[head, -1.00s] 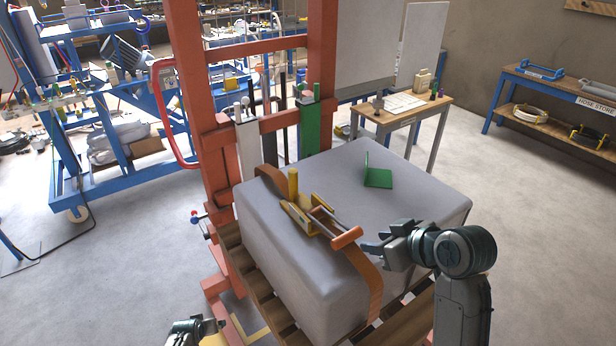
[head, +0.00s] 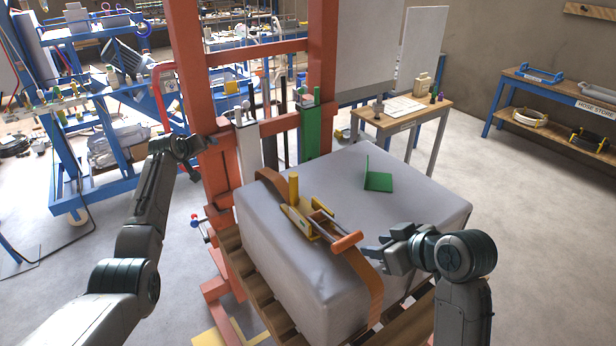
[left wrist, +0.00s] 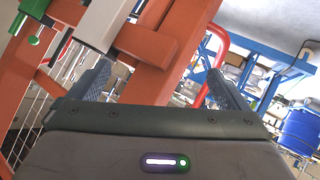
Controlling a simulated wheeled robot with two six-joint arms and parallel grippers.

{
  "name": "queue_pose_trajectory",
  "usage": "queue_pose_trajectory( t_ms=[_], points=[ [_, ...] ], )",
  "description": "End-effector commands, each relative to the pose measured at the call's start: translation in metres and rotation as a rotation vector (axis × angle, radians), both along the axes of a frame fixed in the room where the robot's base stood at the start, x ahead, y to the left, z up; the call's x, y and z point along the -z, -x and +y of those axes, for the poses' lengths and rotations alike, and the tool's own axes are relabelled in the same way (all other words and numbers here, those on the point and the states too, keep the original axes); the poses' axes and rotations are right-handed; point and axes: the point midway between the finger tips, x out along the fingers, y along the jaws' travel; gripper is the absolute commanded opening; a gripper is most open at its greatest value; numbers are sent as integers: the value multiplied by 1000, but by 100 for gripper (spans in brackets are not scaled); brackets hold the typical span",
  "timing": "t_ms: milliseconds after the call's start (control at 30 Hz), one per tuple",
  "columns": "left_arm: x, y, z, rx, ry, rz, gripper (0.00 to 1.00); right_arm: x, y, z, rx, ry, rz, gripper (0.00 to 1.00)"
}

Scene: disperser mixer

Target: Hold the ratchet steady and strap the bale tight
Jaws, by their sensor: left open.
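A large grey bale (head: 290,270) sits on a wooden pallet. An orange-brown strap (head: 372,290) runs over it. The ratchet (head: 303,222), with a yellow body and an orange-ended handle (head: 347,241), lies on top of the bale. A green corner piece (head: 378,181) stands behind it. My right gripper (head: 368,250) is just right of the handle end, apparently apart from it; its jaw gap is unclear. My left gripper (head: 204,146) is raised by the red press post, away from the ratchet. The left wrist view shows its fingers (left wrist: 163,82) apart and empty.
The red press frame (head: 190,80) rises behind the bale, with a green upright (head: 311,130) on it. A small wooden table (head: 400,117) stands behind right. A blue-framed bench (head: 110,190) is at left. Floor right of the bale is clear.

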Motion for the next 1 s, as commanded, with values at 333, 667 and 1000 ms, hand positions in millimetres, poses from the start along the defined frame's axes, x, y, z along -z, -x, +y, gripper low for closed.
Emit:
queue_pose_trajectory(
  t_ms=[333, 667, 1000],
  points=[
    [-73, 24, -158, 58, 122, 327, 98, 0, 0, 0, 0, 0, 0, 36],
    [-34, 132, -297, -35, 62, 821, 98, 0, 0, 0, 0, 0, 0, 36],
    [-31, 185, -339, -125, -1, 1003, 98, 0, 0, 0, 0, 0, 0, 36]
  ],
)
